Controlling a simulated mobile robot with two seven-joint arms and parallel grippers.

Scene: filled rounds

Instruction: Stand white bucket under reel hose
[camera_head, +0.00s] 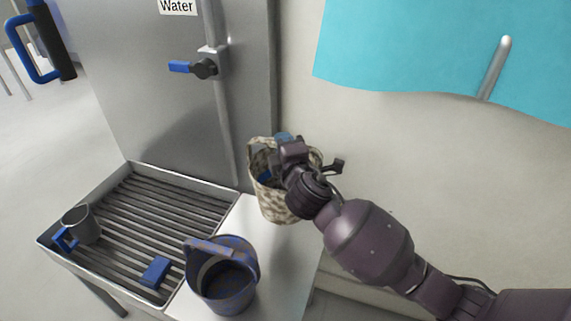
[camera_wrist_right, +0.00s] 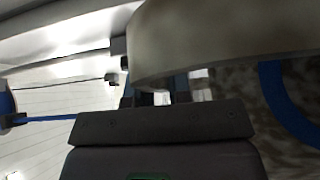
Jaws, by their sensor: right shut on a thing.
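A pale, brown-mottled bucket (camera_head: 275,201), the nearest match to the white bucket, stands upright or is held at the far end of the white counter, by the wall. My right gripper (camera_head: 285,160) is at its top and partly hides it; something blue shows inside. In the right wrist view a pale curved band of the bucket (camera_wrist_right: 220,45) passes close in front of my right gripper (camera_wrist_right: 160,98), which is shut on it. I cannot tell whether the bucket touches the counter. No hose reel is clearly recognisable. My left gripper is not in view.
A blue-brown bucket (camera_head: 222,295) stands at the counter's front. A slatted metal basin (camera_head: 95,188) holds a grey mug (camera_head: 80,222) and blue block (camera_head: 155,272). Above are a blue-levered valve (camera_head: 205,69) and pipe. A black cylinder with blue handle (camera_head: 52,40) is upper left.

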